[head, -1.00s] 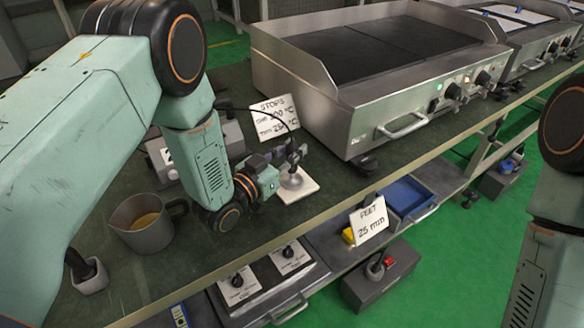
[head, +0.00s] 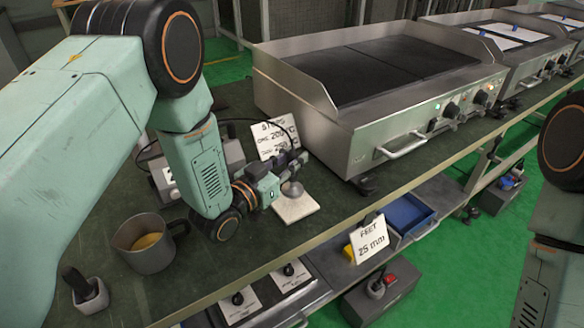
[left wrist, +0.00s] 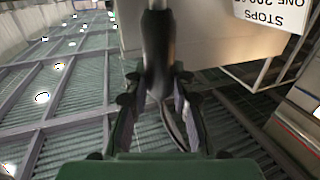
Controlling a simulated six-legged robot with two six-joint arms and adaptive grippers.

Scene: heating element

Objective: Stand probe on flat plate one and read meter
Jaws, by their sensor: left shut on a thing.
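My left gripper (head: 278,182) is shut on the probe, which has a round, domed metal foot (head: 291,189). The probe's dark handle (left wrist: 157,55) stands between the fingers (left wrist: 160,100) in the left wrist view. The foot is over the rear part of a white square pad (head: 297,208); a small gap below it is hard to judge. The griddle stands behind and to the right, with two dark flat plates; the left one (head: 345,77) is bare. The meter (head: 165,178) is a grey box partly hidden behind my left arm, its reading not legible. My right gripper is out of view.
A "STOPS" card (head: 277,137) stands between the probe and the griddle's raised steel side wall (head: 300,78). A metal jug (head: 145,245) is left of my gripper. Knobs (head: 450,110) line the griddle front.

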